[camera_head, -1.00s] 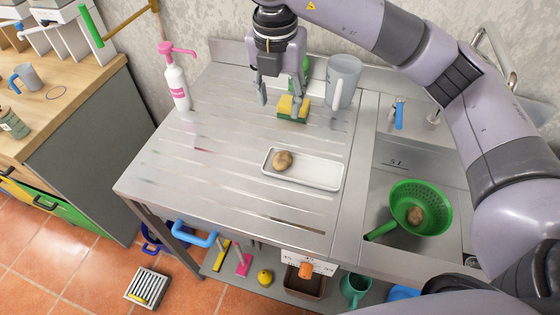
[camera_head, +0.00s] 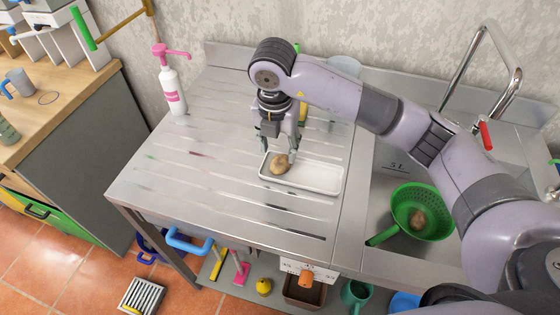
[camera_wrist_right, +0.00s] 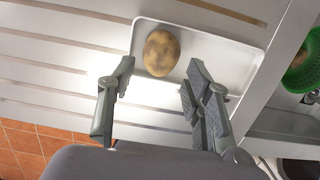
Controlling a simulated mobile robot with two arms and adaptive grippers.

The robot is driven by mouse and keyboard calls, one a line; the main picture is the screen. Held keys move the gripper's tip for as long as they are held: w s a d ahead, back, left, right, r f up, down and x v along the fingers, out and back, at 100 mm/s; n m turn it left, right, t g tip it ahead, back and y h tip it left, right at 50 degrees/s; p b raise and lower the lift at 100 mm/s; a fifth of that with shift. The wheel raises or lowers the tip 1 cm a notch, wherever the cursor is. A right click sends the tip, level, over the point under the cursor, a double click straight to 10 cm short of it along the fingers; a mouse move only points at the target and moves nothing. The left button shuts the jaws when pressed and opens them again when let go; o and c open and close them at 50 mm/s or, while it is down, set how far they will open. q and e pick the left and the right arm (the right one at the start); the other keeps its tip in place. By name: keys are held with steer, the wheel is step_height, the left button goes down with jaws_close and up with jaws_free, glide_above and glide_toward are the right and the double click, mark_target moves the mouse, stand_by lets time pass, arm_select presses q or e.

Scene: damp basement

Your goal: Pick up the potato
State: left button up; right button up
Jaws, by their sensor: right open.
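A brown potato (camera_head: 280,166) lies at the left end of a white rectangular tray (camera_head: 322,180) on the steel drainboard. My right gripper (camera_head: 279,150) is open and hangs over that end of the tray. In the right wrist view the potato (camera_wrist_right: 161,52) shows just beyond and between the two spread fingertips (camera_wrist_right: 160,68), with no grip on it. A second brown, potato-like item (camera_head: 417,218) sits in a green colander (camera_head: 400,194) in the sink basin. My left gripper is not in view.
A white pump bottle (camera_head: 172,92) with a pink top stands at the back left. A yellow sponge (camera_head: 303,113) and a pale jug (camera_head: 344,66) are partly hidden behind my right arm. The drainboard's left part is clear. A tall tap (camera_head: 465,70) rises behind the sink.

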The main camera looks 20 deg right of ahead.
mark_target(280, 160)
steer(key=shift+d+f, duration=0.1)
steer(key=shift+f, duration=0.45)
step_height(280, 160, down, 4)
steer(key=shift+w+d+f+p, duration=0.1)
steer(key=shift+d+f+p, duration=0.1)
steer(key=shift+p, duration=0.85)
steer(key=shift+f, duration=0.3)
steer(key=shift+a, duration=0.1)
steer(key=shift+c, duration=0.3)
steer(key=c, duration=0.8)
steer(key=shift+o, duration=0.2)
steer(key=shift+w+r, duration=0.1)
